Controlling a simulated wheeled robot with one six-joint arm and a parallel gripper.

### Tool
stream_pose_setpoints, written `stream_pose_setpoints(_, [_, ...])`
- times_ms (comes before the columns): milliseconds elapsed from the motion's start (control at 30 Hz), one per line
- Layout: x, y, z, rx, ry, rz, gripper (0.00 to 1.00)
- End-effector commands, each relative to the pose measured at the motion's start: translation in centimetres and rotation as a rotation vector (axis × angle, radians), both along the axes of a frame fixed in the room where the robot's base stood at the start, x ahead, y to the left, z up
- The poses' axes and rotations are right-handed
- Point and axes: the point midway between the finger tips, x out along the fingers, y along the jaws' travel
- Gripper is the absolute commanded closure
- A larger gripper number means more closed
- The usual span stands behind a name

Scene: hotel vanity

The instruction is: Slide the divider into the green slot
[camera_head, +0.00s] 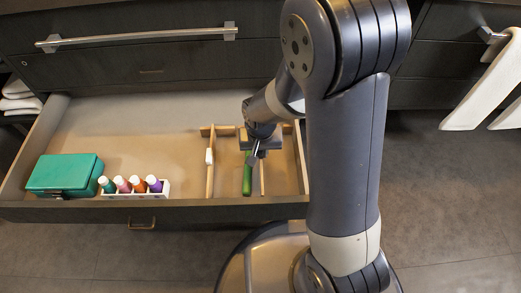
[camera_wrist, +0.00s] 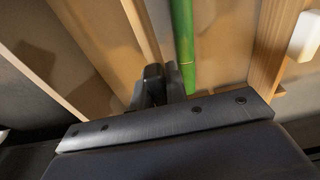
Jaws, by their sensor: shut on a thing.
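The divider is a thin light-wood board (camera_head: 262,180), just right of the green slot (camera_head: 247,178) in the open drawer. My gripper (camera_head: 254,157) points down over it, and its fingers (camera_wrist: 165,85) are shut on the divider. In the wrist view the divider (camera_wrist: 140,28) runs up from the fingertips, on the left of the green slot strip (camera_wrist: 182,35) and roughly parallel to it. The divider is beside the slot, not in it. The gripper hides its near end, and I cannot tell whether its bottom edge touches the drawer floor.
Another wooden divider with a white tab (camera_head: 209,157) stands left of the slot. Wooden rails (camera_head: 301,158) bound the right side. A teal box (camera_head: 62,174) and a white rack of several bottles (camera_head: 135,191) stand at the drawer's left front. The drawer's middle left is clear.

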Motion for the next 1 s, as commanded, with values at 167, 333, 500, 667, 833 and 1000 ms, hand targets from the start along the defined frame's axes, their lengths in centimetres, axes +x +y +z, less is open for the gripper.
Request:
stream_pose_setpoints(167, [0.0, 0.0, -0.5, 0.000, 0.000, 0.000, 1.00])
stream_pose_setpoints(333, [0.0, 0.0, -0.8, 0.000, 0.000, 0.000, 1.00])
stream_pose_setpoints(500, [0.0, 0.0, -1.1, 0.000, 0.000, 0.000, 1.00])
stream_pose_setpoints(667, [0.0, 0.0, -1.5, 0.000, 0.000, 0.000, 1.00])
stream_pose_setpoints(833, [0.0, 0.0, -1.8, 0.000, 0.000, 0.000, 1.00])
stream_pose_setpoints(1000, [0.0, 0.0, -2.1, 0.000, 0.000, 0.000, 1.00])
